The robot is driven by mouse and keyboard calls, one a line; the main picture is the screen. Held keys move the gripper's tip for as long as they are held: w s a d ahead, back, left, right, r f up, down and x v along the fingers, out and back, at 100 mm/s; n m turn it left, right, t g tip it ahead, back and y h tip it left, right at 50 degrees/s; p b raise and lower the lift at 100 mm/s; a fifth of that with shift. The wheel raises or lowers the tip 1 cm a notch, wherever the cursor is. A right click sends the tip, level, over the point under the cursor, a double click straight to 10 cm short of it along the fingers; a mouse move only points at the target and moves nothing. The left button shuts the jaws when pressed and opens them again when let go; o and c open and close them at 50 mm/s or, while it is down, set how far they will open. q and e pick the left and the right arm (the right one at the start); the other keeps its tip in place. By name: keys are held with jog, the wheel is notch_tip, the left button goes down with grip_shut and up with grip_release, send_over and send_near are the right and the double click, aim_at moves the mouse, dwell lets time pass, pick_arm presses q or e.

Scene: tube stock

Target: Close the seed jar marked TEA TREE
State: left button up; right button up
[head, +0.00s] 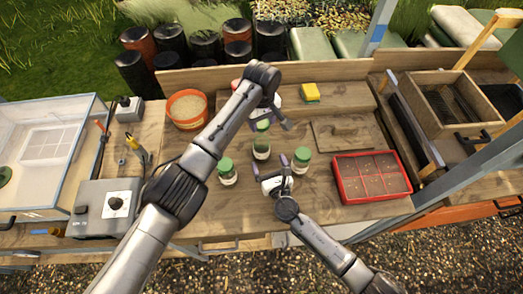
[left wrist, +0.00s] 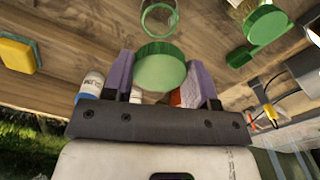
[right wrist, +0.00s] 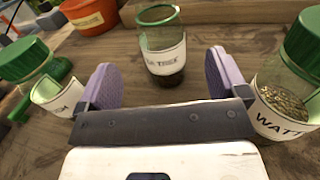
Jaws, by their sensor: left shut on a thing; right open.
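The TEA TREE jar (head: 261,151) stands upright and lidless on the bench, and part of its label reads "A TREE" in the right wrist view (right wrist: 164,55). Its clear glass has a green rim and dark contents low inside. My left gripper (head: 266,120) is shut on a green lid (left wrist: 160,68), which also shows in the head view (head: 263,125). The lid is held apart from the jar, behind it in the head view. My right gripper (head: 274,173) is open and empty, in front of the jar. The jar shows between its fingers (right wrist: 160,78), apparently beyond the tips.
Green-lidded jars stand left (head: 227,171) and right (head: 301,158) of the TEA TREE jar; the right one's label begins "WATT" (right wrist: 285,105). A red seed tray (head: 335,178) lies to the right. An orange pot (head: 187,108) and a yellow sponge (head: 310,92) stand farther back.

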aim_at(265, 152)
jog(key=shift+w, duration=0.1)
pick_arm(q)
jog(key=shift+w, duration=0.1)
pick_arm(e)
jog(key=shift+x, duration=3.7)
jog(key=c, duration=1.4)
pick_arm(q)
jog(key=shift+f, duration=2.55)
pick_arm(e)
jog(key=shift+o, duration=0.2)
pick_arm(q)
jog(key=shift+f, duration=0.85)
jog(key=shift+f, duration=0.55)
